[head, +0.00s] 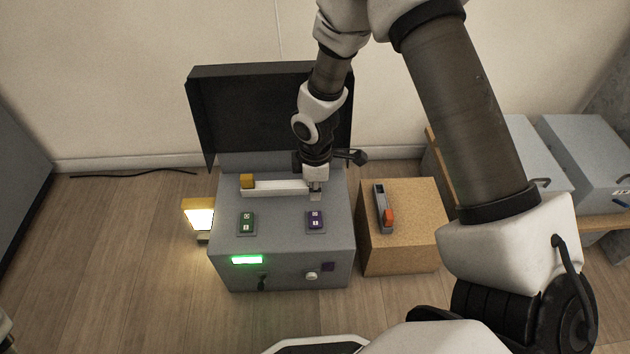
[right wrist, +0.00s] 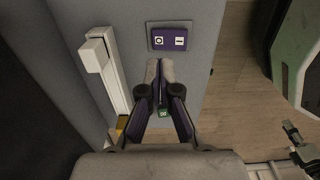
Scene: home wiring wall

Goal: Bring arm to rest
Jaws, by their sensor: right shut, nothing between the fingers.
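My right arm reaches from the upper right of the head view over a grey control box (head: 285,262). Its gripper (head: 316,188) points down at the box top, near the right end of a white bar (head: 275,187). In the right wrist view the fingers of this gripper (right wrist: 160,72) are together and empty. They hang over the box top, beside the white bar (right wrist: 112,85) and below a purple switch (right wrist: 170,38). I cannot tell whether the fingertips touch the box. My left gripper is not clearly in view.
The box has a raised dark lid (head: 215,110), a green switch (head: 246,222), a lit green display (head: 247,260) and a glowing lamp (head: 199,216) at its left. A cork-coloured block (head: 405,250) bearing a grey-and-orange tool (head: 384,209) stands right. Floor at left is mostly clear.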

